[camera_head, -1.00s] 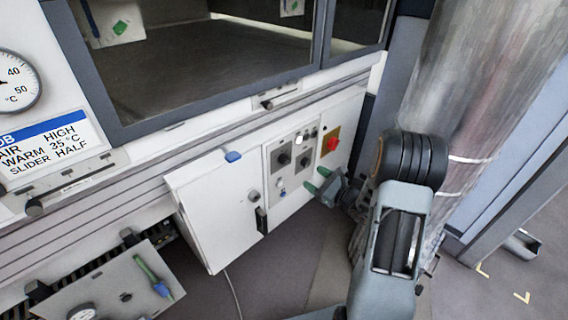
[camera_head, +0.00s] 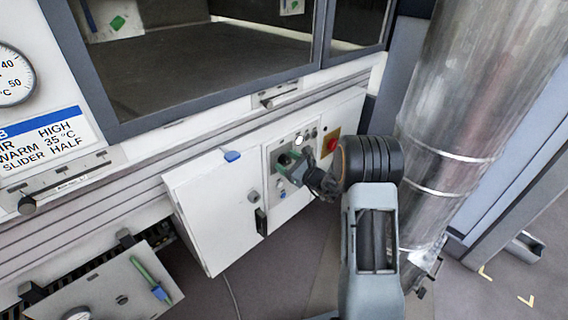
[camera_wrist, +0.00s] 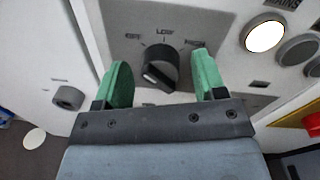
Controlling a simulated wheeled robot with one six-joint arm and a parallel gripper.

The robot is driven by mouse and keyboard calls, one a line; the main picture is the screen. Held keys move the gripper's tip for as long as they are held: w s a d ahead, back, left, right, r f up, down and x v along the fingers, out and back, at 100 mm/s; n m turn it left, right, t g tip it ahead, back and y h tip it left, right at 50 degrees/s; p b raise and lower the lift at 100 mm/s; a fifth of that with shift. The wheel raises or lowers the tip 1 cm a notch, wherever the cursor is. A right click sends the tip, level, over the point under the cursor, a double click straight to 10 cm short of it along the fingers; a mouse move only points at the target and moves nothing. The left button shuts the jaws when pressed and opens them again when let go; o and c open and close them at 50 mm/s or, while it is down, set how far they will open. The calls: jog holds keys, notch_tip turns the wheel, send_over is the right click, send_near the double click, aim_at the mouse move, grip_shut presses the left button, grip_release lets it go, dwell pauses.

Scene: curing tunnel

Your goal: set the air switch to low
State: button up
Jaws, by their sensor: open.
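A black rotary knob (camera_wrist: 160,68) on a grey plate shows in the wrist view, with small labels above it; the middle one seems to read LOW. A pale mark on the knob's face lies toward its lower left; I cannot tell for sure which label the knob points to. My gripper (camera_wrist: 162,78) is open, its green fingers on either side of the knob with gaps; I see no contact. In the head view my gripper (camera_head: 288,171) is at the control panel (camera_head: 273,148) and hides part of the knobs.
A red switch on yellow (camera_head: 331,144) sits right of the panel. A round white lamp (camera_wrist: 265,36) is right of the knob. A white cabinet door (camera_head: 212,210) stands left of my gripper. A metal duct (camera_head: 455,110) rises at right. A sign (camera_head: 45,145) reads AIR HIGH.

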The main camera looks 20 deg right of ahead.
jog(key=c, duration=0.9)
jog(key=shift+m, duration=0.3)
jog(key=m+p, duration=0.2)
jog(key=m, duration=0.2)
jog(key=shift+a+m, duration=0.1)
jog(key=shift+m, duration=0.2)
jog(key=shift+s+a+f+m+p, duration=0.1)
jog(key=shift+m+p, duration=0.4)
jog(key=shift+m, duration=0.65)
jog(key=shift+f+m+p, duration=0.1)
jog(key=shift+m+p, duration=0.4)
jog(key=shift+m, duration=0.65)
jog(key=o, duration=0.7)
jog(key=shift+a, duration=0.15)
jog(key=shift+c, duration=0.2)
jog(key=shift+o, duration=1.2)
jog(key=shift+d+r+t, duration=0.15)
jog(key=shift+d+t, duration=0.15)
jog(key=shift+t, duration=0.1)
